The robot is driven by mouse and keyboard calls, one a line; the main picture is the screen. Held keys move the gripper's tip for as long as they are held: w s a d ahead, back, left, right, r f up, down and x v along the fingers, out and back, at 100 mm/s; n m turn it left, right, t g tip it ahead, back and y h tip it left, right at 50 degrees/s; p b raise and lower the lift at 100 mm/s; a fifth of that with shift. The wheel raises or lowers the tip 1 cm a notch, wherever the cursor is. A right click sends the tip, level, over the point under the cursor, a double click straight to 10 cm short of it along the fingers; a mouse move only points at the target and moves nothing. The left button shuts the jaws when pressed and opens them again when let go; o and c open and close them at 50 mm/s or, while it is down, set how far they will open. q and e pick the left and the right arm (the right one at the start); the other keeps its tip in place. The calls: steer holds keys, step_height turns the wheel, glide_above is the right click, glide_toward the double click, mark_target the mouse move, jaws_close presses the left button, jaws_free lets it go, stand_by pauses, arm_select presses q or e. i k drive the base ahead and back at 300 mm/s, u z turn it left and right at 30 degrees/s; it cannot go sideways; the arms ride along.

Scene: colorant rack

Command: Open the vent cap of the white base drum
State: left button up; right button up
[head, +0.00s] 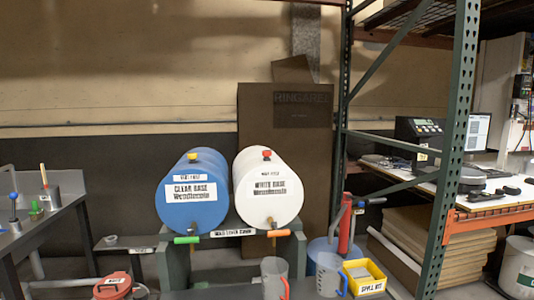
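The white base drum (268,208) lies on its side on a stand in the middle of the head view, its labelled round end facing me. Its small red vent cap (267,154) sits at the top front edge, and I cannot tell at this size whether it is open. The drum's tap has an orange lever (278,233) below the label. Neither of my grippers is in view, and nothing touches the drum or its cap.
A blue clear-base drum (188,205) with a yellow cap (193,156) lies just left of the white drum. Grey jugs (274,275) and a yellow box (364,277) stand low in front. A green rack upright (455,150) rises at right. Space above the drums is clear.

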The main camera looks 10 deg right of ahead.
mark_target(266, 155)
steer(key=u, duration=0.5)
steer(key=k, duration=1.2)
steer(key=u, duration=0.7)
steer(key=i, duration=1.8)
steer(key=z, duration=1.55)
steer(key=i, duration=0.8)
steer(key=z, duration=0.8)
